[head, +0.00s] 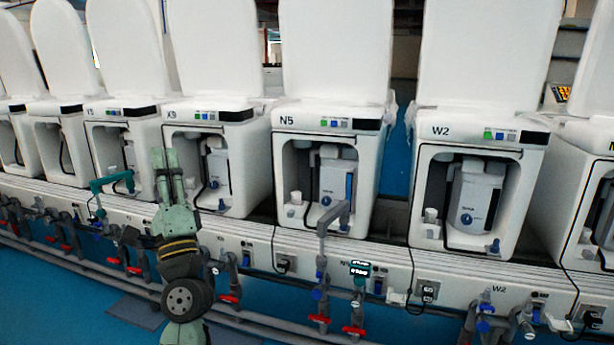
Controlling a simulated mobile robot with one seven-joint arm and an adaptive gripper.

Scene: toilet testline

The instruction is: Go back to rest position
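My arm rises from the bottom left of the head view. My gripper (165,153) points upward, in front of the lower part of the line between the units marked Y5 and X9. Its two pale green fingers look close together with nothing visible between them. From this angle I cannot tell whether they are fully shut. The gripper hides part of the unit behind it.
A row of white toilet test units, including N5 (285,120) and W2 (427,131), stands with lids raised on a white bench (340,250). Grey pipes with red valves (318,319) stick out in front. A teal bent pipe (110,181) is left of my gripper. Blue floor shows below.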

